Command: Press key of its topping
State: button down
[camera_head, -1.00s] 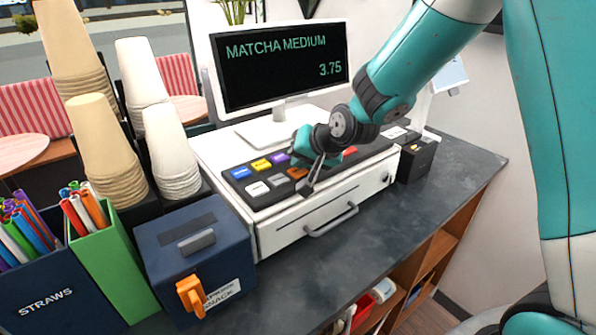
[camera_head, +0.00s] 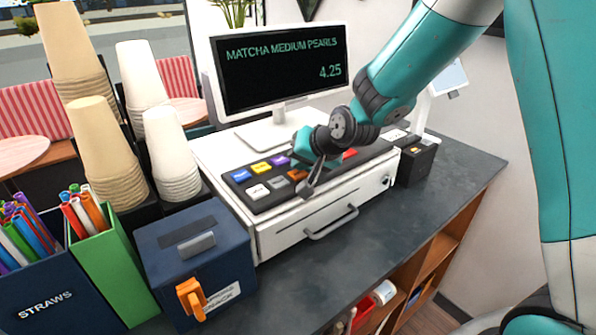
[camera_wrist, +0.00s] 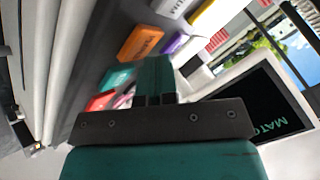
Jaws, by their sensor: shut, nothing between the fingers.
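The keypad (camera_head: 262,203) on top of the white register carries coloured keys. An orange key (camera_head: 298,175) is beside my gripper (camera_head: 309,192), which is shut and empty, pointing down at the keypad's front part. In the wrist view my gripper (camera_wrist: 155,78) covers part of the keypad. The orange key (camera_wrist: 140,43) shows there with lettering too blurred to read, and a teal key (camera_wrist: 117,77) lies left of the fingers. I cannot tell if the fingertips touch a key. The display (camera_head: 283,68) reads MATCHA MEDIUM PEARLS, 4.25.
A cash drawer (camera_head: 325,215) is under the keypad. Cup stacks (camera_head: 172,150), a blue box (camera_head: 195,255) and straw holders (camera_head: 115,265) stand at left. A small black box (camera_head: 414,163) is at right. The dark counter (camera_head: 350,260) is clear in front.

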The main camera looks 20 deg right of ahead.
aim_at(301, 173)
jog(key=shift+r, duration=0.4)
jog(key=shift+r, duration=0.1)
notch_tip(301, 173, up, 5)
jog(key=p, duration=0.4)
dwell(0.6)
jog(key=s+a+n+g+b, duration=0.1)
jog(key=s+n+g+b, duration=0.1)
jog(key=s, duration=0.8)
jog(key=s+a+r+n+g+b, duration=0.1)
jog(key=s+n, duration=0.4)
jog(key=s, duration=0.5)
jog(key=s+a+n+g+b, duration=0.2)
jog(key=s+a+n+g, duration=0.1)
jog(key=s, duration=0.8)
jog(key=shift+r+n+g+b, duration=0.35)
jog(key=shift+n+g, duration=0.35)
jog(key=shift+g, duration=0.5)
